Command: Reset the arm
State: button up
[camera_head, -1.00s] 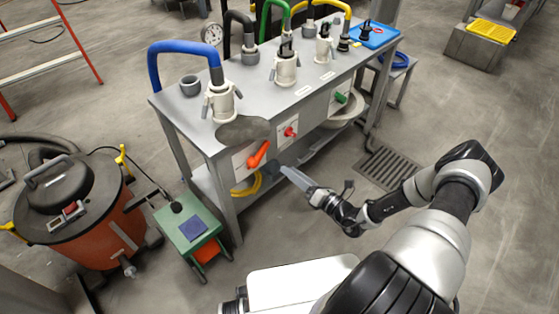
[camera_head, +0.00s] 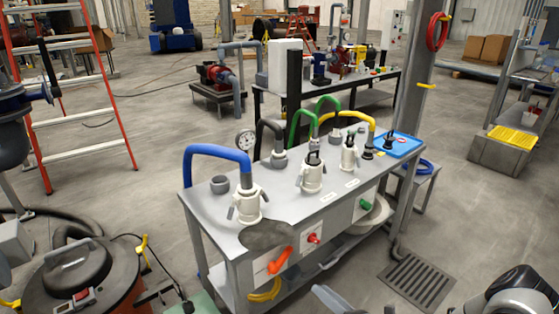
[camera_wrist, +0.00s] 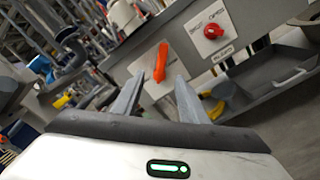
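My arm shows only in part at the bottom right of the head view, and the pale fingers of my gripper (camera_head: 330,299) are cut by the bottom edge. In the wrist view my gripper (camera_wrist: 160,92) has its two grey fingers apart, with nothing held between them. An orange valve handle (camera_wrist: 161,62) shows behind the gap, on the front panel of the bench; I see no contact. The same orange handle (camera_head: 280,260) is at the bench's near left corner in the head view.
The grey bench (camera_head: 290,218) carries hose couplings, a gauge (camera_head: 244,139) and a blue tray (camera_head: 396,145). A red knob (camera_head: 313,238) and green handle (camera_head: 364,204) are on its front. A drum vacuum (camera_head: 85,275) stands left. Floor by the drain grate (camera_head: 415,282) is clear.

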jog(key=s+a+r+n+g+y, duration=0.1)
jog(key=s+a+r+n+g, duration=0.3)
jog(key=r+n, duration=0.3)
jog(key=s+a+r+n+g+y, duration=0.1)
jog(key=a+r+n+g, duration=0.2)
jog(key=r+n+g, duration=0.3)
jog(key=s+a+r+n+g+y, duration=0.1)
jog(key=s+a+r+n+g, duration=0.25)
jog(key=r+n, duration=0.45)
jog(key=s+r+n+g+h, duration=0.2)
jog(key=s+r+n+h, duration=0.8)
jog(key=s+r+n, duration=0.3)
jog(key=d+r+n+t+h, duration=0.35)
jog(key=d+r+t, duration=0.25)
jog(key=r, duration=0.2)
notch_tip(320, 180, up, 21)
jog(key=p, duration=2.1)
jog(key=shift+w, duration=0.2)
jog(key=shift+f, duration=0.1)
